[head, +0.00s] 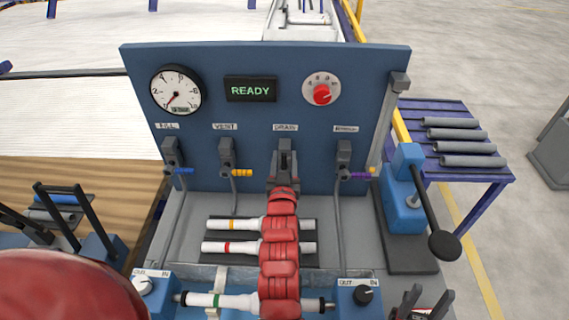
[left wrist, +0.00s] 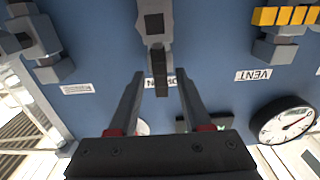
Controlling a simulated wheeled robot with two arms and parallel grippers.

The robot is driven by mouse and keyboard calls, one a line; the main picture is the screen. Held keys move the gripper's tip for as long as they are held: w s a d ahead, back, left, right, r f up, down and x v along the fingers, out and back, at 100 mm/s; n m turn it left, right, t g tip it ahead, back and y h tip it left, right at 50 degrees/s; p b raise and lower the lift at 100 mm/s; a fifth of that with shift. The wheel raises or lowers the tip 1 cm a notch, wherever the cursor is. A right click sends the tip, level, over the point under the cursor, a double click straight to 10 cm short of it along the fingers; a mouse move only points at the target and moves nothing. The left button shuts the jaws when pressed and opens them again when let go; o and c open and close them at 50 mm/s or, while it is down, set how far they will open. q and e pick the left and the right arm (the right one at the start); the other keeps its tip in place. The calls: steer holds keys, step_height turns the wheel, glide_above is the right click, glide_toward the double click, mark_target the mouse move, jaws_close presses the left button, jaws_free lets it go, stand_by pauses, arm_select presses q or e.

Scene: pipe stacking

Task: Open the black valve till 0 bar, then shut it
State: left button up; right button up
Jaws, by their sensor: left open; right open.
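The black valve (left wrist: 154,22) is the one under the DRAIN label on the blue panel. Its black handle (left wrist: 160,75) points toward my left gripper in the left wrist view. My left gripper (left wrist: 160,78) is open, with one finger on each side of the handle; I cannot tell whether they touch it. In the head view my left gripper (head: 285,160) largely hides this valve. The pressure gauge (head: 176,90) is at the panel's upper left, its needle pointing down-left; the exact reading is too small to tell. My right gripper (head: 425,300) is open at the bottom right.
Valves with blue (head: 183,171), yellow (head: 242,173) and purple (head: 361,175) handles flank the black one. A READY display (head: 250,89) and red knob (head: 322,94) sit above. A blue lever press (head: 403,205) stands right. White pipes (head: 230,248) lie below, partly behind my left arm.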

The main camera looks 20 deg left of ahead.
arm_select(q)
steer(key=shift+w+a, duration=0.15)
steer(key=shift+w, duration=0.05)
jaws_close()
stand_by(1.4)
